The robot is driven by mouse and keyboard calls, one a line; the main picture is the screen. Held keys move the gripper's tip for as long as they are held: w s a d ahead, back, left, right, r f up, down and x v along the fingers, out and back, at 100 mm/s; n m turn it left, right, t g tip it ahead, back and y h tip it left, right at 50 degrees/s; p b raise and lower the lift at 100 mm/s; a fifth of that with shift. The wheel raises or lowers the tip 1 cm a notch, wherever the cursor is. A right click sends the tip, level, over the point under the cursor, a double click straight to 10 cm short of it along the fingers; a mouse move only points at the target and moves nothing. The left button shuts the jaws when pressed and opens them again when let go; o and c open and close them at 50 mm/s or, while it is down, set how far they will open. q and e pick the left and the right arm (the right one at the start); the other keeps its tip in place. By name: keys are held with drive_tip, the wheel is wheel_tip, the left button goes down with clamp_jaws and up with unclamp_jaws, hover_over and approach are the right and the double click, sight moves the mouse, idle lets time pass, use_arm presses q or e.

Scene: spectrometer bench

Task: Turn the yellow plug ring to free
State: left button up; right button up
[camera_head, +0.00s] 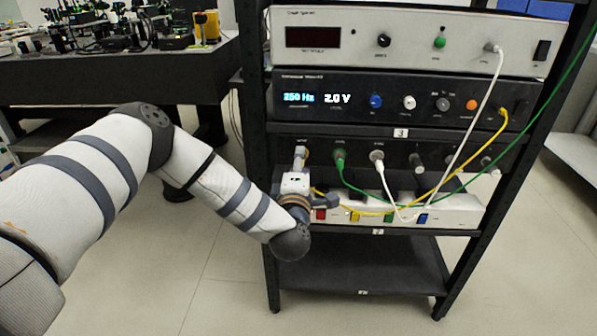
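A yellow cable runs from a yellow plug (503,114) at the right end of the display unit down to the left, behind my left wrist. A small yellowish part (304,154), perhaps the plug ring at the cable's other end, shows at the leftmost socket of the black unit below. My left gripper (300,158) is at that socket, pointing up at the panel. Its fingers are small and partly hidden, so I cannot tell whether they are open or shut on the ring. My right gripper is out of view.
A green plug (339,154) and a white plug (377,156) sit right of my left gripper, with cables hanging across the front. A power strip (460,208) with coloured switches lies below. The bottom shelf (360,262) is empty. Black rack posts (254,110) stand at both sides.

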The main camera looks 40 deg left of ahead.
use_arm(q)
drive_tip(key=v, duration=1.1)
drive_tip(key=shift+s, duration=0.15)
drive_tip(key=s+d+f+m+g+h+p, duration=0.4)
drive_tip(key=s+d+f+m+g+h, duration=0.2)
drive_tip(key=s+d+f+m+h, duration=0.7)
drive_tip(key=s+d+f+m+g+y+p, duration=0.1)
drive_tip(key=s+f+m+g, duration=0.15)
drive_tip(key=s, duration=0.55)
drive_tip(key=s+d+f+m+g+p, duration=0.1)
drive_tip(key=s+m+g, duration=0.3)
drive_tip(key=s, duration=0.4)
drive_tip(key=s+a+r+m+g+y, duration=0.1)
drive_tip(key=s+a+m+g, duration=0.1)
drive_tip(key=s, duration=0.4)
drive_tip(key=s+a+r+m+g+y+p, duration=0.1)
drive_tip(key=s+a+m+g, duration=0.1)
drive_tip(key=s+a, duration=0.3)
drive_tip(key=s+g, duration=0.1)
drive_tip(key=s, duration=0.1)
drive_tip(key=shift+s+p, duration=0.3)
drive_tip(key=shift+s, duration=0.05)
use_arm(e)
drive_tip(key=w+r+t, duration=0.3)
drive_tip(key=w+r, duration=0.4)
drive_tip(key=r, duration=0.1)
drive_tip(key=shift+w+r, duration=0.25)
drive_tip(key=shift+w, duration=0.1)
